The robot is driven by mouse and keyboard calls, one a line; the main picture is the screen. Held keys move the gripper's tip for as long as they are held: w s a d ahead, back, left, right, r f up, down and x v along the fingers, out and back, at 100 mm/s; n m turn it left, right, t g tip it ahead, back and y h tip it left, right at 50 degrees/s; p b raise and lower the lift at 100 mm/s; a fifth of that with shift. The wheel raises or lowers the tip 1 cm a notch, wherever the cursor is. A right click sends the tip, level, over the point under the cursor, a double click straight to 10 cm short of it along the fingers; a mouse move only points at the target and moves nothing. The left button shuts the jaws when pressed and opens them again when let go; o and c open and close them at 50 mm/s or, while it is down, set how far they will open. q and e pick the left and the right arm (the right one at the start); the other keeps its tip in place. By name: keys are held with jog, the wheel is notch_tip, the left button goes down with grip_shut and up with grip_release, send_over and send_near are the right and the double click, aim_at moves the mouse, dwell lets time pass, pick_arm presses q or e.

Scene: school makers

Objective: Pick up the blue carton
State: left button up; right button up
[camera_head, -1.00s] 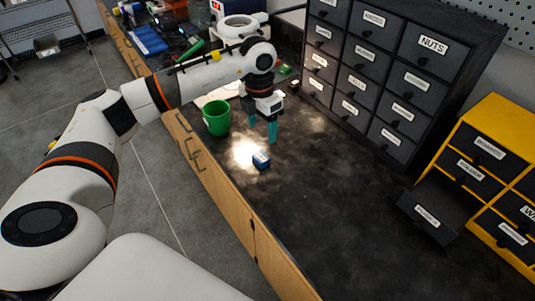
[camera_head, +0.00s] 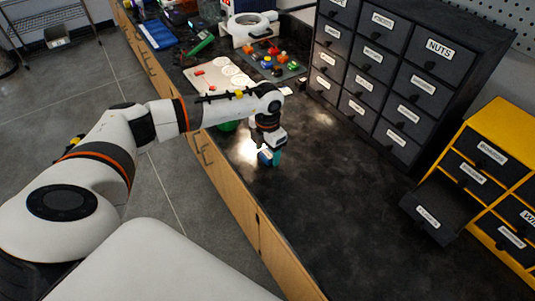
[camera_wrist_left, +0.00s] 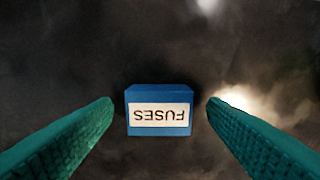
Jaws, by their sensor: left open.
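The blue carton (camera_wrist_left: 160,92) stands on the dark countertop in the left wrist view, with a white label reading FUSES upside down. In the head view the carton (camera_head: 265,157) is partly hidden behind my left gripper (camera_head: 270,158). The left gripper is open, and its two teal fingers (camera_wrist_left: 160,118) reach along either side of the carton. A gap shows between the carton and each finger in the wrist view. My right gripper does not show in either view.
A green cup (camera_head: 228,126) is mostly hidden behind my left arm. A dark drawer cabinet (camera_head: 385,75) stands right of the gripper. A yellow cabinet (camera_head: 478,150) has one drawer (camera_head: 438,208) pulled out. The near countertop (camera_head: 340,220) is clear.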

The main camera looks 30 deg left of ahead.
pick_arm(q)
jog(key=shift+f, duration=0.1)
jog(key=shift+c, duration=0.4)
jog(key=c, duration=1)
